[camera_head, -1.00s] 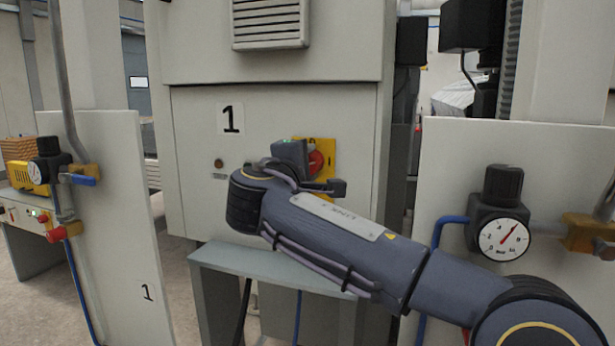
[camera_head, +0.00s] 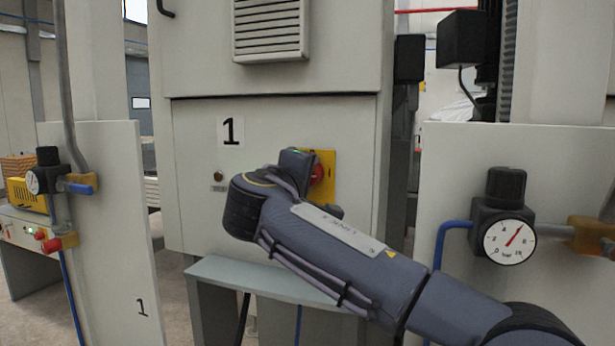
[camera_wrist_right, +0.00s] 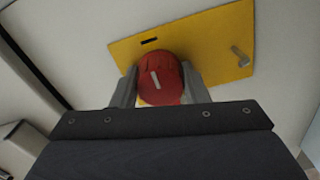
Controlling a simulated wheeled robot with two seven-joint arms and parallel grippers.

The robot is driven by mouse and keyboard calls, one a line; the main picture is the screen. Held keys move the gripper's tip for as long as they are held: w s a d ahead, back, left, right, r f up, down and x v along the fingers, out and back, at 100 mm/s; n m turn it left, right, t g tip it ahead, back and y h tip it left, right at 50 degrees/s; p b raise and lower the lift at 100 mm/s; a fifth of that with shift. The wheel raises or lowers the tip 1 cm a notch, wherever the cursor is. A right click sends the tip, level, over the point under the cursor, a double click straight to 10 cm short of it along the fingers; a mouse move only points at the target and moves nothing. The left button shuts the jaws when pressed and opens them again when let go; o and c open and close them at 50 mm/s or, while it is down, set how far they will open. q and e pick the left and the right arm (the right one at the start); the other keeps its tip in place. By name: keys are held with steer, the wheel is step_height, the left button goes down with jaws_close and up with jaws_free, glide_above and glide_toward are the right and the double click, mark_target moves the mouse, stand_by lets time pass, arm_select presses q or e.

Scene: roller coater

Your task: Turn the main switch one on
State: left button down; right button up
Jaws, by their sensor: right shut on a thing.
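The main switch is a red rotary knob (camera_head: 317,174) on a yellow plate (camera_head: 327,192), on the cabinet front marked 1. In the right wrist view the red knob (camera_wrist_right: 160,80) carries a pale bar mark, tilted slightly from the picture's vertical, and the yellow plate (camera_wrist_right: 215,50) lies behind it. My right gripper (camera_wrist_right: 158,88) has one finger on each side of the knob and is shut on it. In the head view my right arm and wrist hide part of the plate and the fingers. My left gripper is not in view.
A grey ledge (camera_head: 250,279) juts out below the switch. A panel with a pressure gauge (camera_head: 509,242) stands at the right. Another panel (camera_head: 110,220) with a blue-handled valve (camera_head: 80,188) stands at the left. A small dark button (camera_head: 217,176) sits left of the switch.

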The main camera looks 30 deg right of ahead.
steer(key=shift+f, duration=0.1)
steer(key=o, duration=1)
steer(key=v, duration=0.8)
